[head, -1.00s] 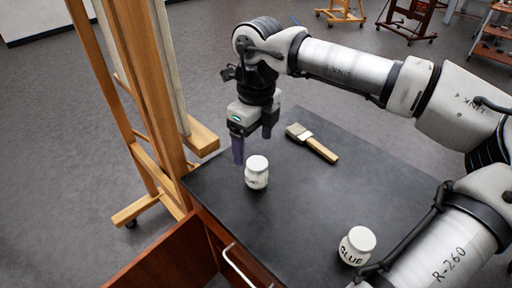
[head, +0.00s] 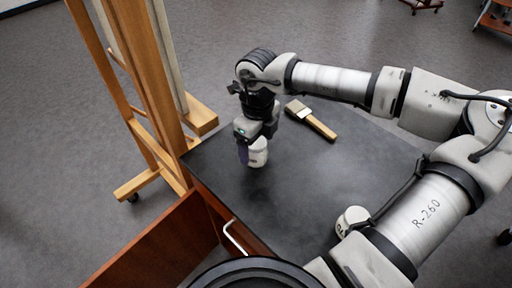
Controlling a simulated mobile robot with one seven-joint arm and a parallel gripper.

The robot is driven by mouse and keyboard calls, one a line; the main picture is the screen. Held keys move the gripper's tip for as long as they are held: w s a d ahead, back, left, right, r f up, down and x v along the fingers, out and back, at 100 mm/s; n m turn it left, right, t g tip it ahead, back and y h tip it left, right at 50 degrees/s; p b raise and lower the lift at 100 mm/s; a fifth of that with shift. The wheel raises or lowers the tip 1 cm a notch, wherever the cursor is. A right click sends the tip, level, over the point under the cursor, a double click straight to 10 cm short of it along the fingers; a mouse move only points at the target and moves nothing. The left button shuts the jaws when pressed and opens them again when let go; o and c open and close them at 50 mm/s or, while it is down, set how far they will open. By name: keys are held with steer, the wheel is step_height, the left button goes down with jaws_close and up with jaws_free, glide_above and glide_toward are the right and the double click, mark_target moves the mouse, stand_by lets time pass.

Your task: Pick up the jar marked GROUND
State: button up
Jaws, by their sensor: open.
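A white lidded jar (head: 259,155) stands upright on the dark tabletop near its left side; its lettering cannot be read now, and my gripper hides part of it. My gripper (head: 253,148) points down at this jar, with a purple finger on the jar's left side. The other finger is mostly hidden, and I cannot tell whether either touches the jar. The jaws are open. A second white jar (head: 350,216), which read GLUE earlier, stands at the right front, partly behind my arm.
A flat brush (head: 312,119) with a wooden handle lies behind the jars on the black tabletop (head: 300,185). A wooden easel (head: 165,110) stands close to the table's left edge. A reddish wooden panel (head: 160,245) and a metal handle (head: 236,238) are at the front.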

steer(key=shift+w+a+f+p, duration=0.1)
steer(key=shift+f+p, duration=0.2)
steer(key=shift+f, duration=1.4)
steer(key=c, duration=1.2)
steer(key=shift+o, duration=0.2)
steer(key=shift+r, duration=0.1)
